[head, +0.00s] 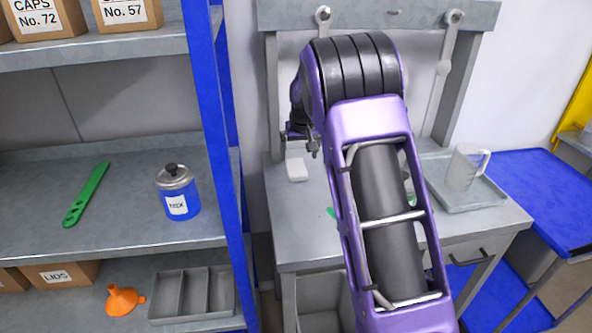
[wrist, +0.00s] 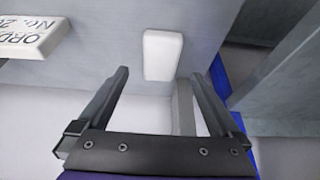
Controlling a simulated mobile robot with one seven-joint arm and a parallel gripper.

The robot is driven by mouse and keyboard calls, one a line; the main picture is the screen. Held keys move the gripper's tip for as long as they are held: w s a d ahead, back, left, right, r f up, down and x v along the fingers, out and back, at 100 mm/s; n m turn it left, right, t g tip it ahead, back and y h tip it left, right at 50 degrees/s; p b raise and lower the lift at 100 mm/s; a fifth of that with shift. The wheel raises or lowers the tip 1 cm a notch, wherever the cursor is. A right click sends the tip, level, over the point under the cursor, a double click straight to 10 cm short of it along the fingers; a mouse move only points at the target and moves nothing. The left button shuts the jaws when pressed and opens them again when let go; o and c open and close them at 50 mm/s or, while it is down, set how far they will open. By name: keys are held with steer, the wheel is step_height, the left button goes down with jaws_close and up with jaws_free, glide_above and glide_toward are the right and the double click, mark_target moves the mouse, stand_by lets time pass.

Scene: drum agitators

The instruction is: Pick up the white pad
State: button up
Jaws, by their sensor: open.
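The white pad (head: 297,170) is a small rounded block lying on the grey workbench (head: 300,240), near its left edge in the head view. In the wrist view the white pad (wrist: 162,55) lies beyond my fingertips, between their lines and apart from both. My gripper (wrist: 160,75) is open and empty. In the head view my gripper (head: 303,140) is small and partly hidden by my purple arm, just behind the pad. My arm also covers the middle of the bench.
A tray (head: 490,193) with a clear jug (head: 463,168) stands at the bench's right. A blue shelf post (head: 215,130) rises left of the bench; its shelf holds a blue tin (head: 178,192) and a green tool (head: 87,194). A lettered white block (wrist: 30,35) shows in the wrist view.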

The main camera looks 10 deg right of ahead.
mark_target(297, 167)
steer(key=shift+x, duration=3.5)
steer(key=shift+w+a, duration=0.1)
steer(key=shift+w, duration=0.05)
steer(key=c, duration=1.3)
steer(key=shift+o, duration=0.2)
steer(key=shift+r, duration=0.1)
steer(key=shift+s+r, duration=0.2)
steer(key=shift+r, duration=0.2)
steer(key=r, duration=0.6)
steer(key=shift+s+r, duration=0.1)
steer(key=shift+s, duration=0.2)
steer(key=s+b, duration=0.2)
steer(key=s, duration=1.7)
